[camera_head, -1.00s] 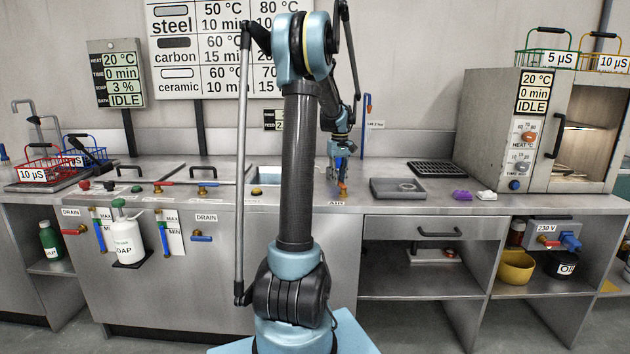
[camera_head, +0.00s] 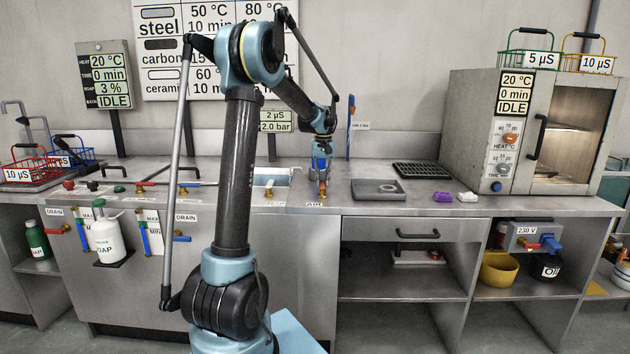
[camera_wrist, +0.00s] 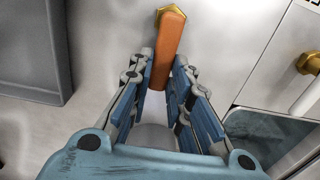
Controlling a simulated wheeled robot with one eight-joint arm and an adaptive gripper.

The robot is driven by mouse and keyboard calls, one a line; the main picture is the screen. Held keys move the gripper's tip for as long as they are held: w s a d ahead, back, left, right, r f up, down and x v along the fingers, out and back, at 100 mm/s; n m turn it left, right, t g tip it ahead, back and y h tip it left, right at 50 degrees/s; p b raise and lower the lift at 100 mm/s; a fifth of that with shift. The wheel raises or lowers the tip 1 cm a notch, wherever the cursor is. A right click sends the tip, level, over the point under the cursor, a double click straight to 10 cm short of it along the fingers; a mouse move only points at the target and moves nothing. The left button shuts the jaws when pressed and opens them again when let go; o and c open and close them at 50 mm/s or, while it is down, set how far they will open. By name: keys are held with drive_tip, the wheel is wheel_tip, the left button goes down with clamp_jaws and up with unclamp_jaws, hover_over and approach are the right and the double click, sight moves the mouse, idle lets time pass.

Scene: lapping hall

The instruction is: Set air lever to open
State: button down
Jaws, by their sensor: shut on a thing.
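The air lever (camera_wrist: 170,38) has an orange handle and a brass hex nut at its pivot. In the wrist view, the handle runs down between the blue-padded fingers of my gripper (camera_wrist: 164,75), which is shut on it. In the head view, my gripper (camera_head: 321,172) points down at the bench's front edge, over the brass base of the air lever (camera_head: 322,196). The AIR label (camera_head: 314,204) is just below on the bench edge. The fingers hide most of the handle in the head view.
A grey tray (camera_head: 378,196) lies right of my gripper, with purple (camera_head: 442,197) and white (camera_head: 467,197) pieces beyond. A sink basin (camera_head: 262,178) and another brass-based valve (camera_head: 269,192) are to the left. The oven (camera_head: 481,140) stands at right.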

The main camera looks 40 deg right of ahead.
sight(322, 182)
idle(0.4)
drive_tip(key=c, duration=1.5)
unclamp_jaws()
wheel_tip(322, 182, up, 12)
